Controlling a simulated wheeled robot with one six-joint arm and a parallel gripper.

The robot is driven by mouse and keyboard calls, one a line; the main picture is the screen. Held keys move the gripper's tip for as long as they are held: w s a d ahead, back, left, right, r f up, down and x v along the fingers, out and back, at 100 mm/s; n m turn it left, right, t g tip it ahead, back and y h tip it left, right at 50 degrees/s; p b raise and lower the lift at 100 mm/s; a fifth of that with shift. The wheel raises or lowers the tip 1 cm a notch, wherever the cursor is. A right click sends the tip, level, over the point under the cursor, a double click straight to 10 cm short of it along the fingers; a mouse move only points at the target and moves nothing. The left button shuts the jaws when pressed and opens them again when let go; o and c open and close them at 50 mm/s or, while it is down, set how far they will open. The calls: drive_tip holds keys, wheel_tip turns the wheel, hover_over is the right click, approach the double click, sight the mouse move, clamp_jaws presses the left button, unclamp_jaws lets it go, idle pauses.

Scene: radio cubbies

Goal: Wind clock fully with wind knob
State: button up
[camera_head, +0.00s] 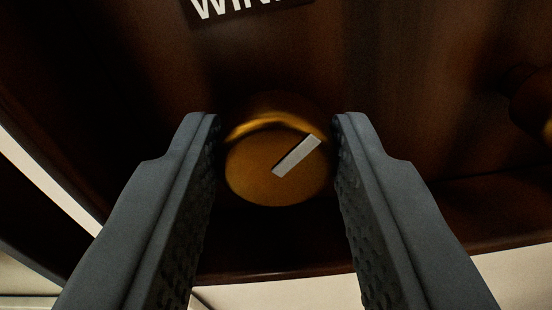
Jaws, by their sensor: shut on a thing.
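The wind knob (250,178) is a round, brass-coloured knob on the dark brown wooden front of the clock (420,90). A pale bar mark on its face slants toward the upper right. My gripper (278,122) has one dark grey finger on the left and one on the right of the knob. It is shut on the knob, with the ridged inner pads facing its sides. The clock's dial is out of view.
A dark label with white letters, cut off at the top and reading like "WIN", sits above the knob (250,6). Another round brassy part (540,105) shows dimly at the right edge. A pale surface (300,292) lies below the clock's lower edge.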

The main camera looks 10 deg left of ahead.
drive_tip(key=shift+m, duration=0.6)
drive_tip(key=o, duration=1)
drive_tip(key=shift+c, duration=0.2)
drive_tip(key=shift+s, duration=0.15)
drive_tip(key=s, duration=1.7)
drive_tip(key=shift+a, duration=0.3)
